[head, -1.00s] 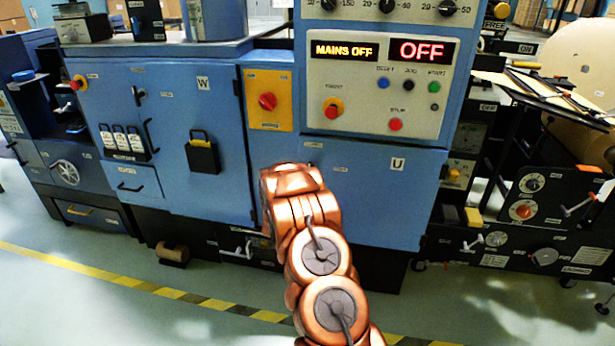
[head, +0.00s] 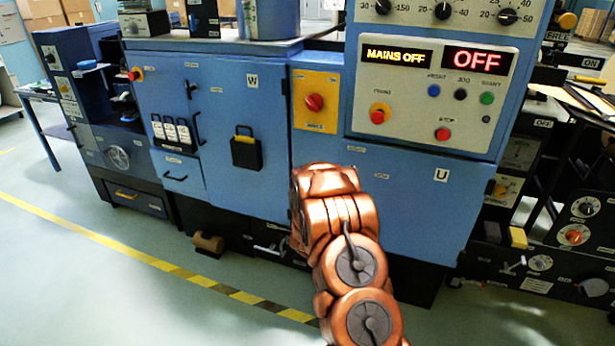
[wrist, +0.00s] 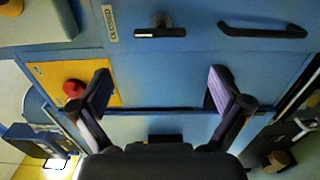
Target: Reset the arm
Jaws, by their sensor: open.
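My copper arm (head: 345,240) rises from the bottom of the head view, in front of the blue machine (head: 400,210). It is bent, with its upper end before the lower blue panels. My gripper is hidden behind the arm there. In the wrist view my gripper (wrist: 160,92) shows two dark fingers spread wide apart, with nothing between them. The blue machine front lies beyond the fingertips. No contact is visible.
A yellow plate (head: 315,100) with a red knob sits above the arm. The control panel (head: 435,95) reads "MAINS OFF" and "OFF". A brown roll (head: 208,243) lies low by the machine. Floor beyond the yellow-black stripe (head: 150,262) is clear at the left.

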